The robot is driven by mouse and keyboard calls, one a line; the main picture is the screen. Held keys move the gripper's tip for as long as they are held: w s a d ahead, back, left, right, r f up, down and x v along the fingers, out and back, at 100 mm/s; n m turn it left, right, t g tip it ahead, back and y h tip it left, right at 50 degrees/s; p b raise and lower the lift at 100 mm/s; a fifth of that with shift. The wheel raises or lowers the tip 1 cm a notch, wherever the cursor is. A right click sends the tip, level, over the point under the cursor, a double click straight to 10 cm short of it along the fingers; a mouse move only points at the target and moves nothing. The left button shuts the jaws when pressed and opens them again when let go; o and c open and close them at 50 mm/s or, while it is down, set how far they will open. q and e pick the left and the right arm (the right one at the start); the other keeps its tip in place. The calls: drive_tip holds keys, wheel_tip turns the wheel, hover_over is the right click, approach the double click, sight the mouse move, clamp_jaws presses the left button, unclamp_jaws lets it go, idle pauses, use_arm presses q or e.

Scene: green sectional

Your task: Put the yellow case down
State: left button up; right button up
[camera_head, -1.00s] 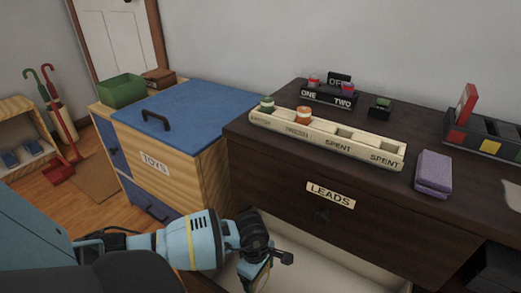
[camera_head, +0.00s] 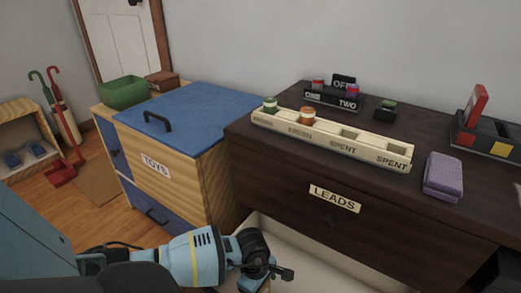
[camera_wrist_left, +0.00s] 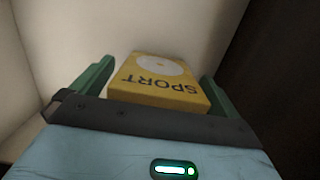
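The yellow case (camera_wrist_left: 160,83), marked SPORT and with a pale disc on its face, shows in the left wrist view. It lies between the two green fingers of my left gripper (camera_wrist_left: 155,78). Narrow strips of pale background show between the case and the fingers, so the gripper looks open around it. In the head view my left gripper (camera_head: 265,274) is low inside the open pale drawer. Only a sliver of yellow shows beneath it there, and the rest of the case is hidden. My right gripper is not in view.
The drawer (camera_head: 335,262) is under the dark cabinet front labelled LEADS (camera_head: 335,199). A toy chest (camera_head: 200,110) with a blue lid stands to the left.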

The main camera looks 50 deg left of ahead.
use_arm(q)
wheel_tip(320, 180, up, 12)
drive_tip(key=a+p, duration=0.1)
drive_tip(key=p, duration=0.3)
drive_tip(key=shift+s+a+r, duration=0.15)
drive_tip(key=shift+a, duration=0.05)
